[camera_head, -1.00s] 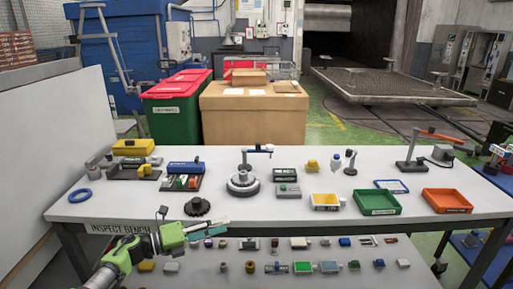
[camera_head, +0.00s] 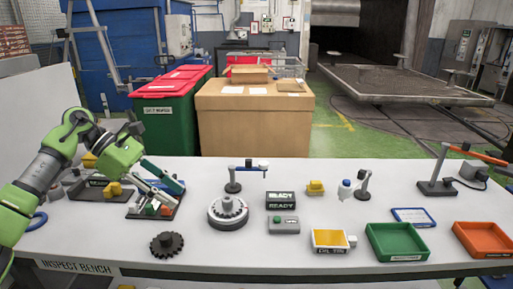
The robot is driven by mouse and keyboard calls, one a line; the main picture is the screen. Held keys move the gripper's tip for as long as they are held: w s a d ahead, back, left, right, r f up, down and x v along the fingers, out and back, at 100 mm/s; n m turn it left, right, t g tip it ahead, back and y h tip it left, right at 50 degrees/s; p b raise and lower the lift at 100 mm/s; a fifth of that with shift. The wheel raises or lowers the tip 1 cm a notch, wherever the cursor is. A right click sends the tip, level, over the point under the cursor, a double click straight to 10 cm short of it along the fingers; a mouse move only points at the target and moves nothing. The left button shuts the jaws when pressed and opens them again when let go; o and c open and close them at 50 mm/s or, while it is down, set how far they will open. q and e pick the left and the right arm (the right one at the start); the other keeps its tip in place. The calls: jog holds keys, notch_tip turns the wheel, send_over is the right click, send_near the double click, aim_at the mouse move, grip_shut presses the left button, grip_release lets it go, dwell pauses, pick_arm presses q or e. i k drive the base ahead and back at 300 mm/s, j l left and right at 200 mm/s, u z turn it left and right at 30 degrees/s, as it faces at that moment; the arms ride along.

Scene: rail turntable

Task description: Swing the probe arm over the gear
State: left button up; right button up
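A grey toothed gear (camera_head: 228,208) sits on the round turntable base (camera_head: 229,225). A second, dark loose gear (camera_head: 166,244) lies on the bench at front left. My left gripper (camera_head: 166,194) is left of the turntable, above a dark tray with small coloured parts. Its fingers look apart with nothing held between them. It is clear of the probe arm. My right gripper is out of view.
A yellow-topped box (camera_head: 330,240), green tray (camera_head: 398,240) and orange tray (camera_head: 484,239) lie farther right. A dark stand with an orange arm (camera_head: 437,187) is at back right.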

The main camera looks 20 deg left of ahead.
aim_at(264, 165)
jog(key=i, duration=1.15)
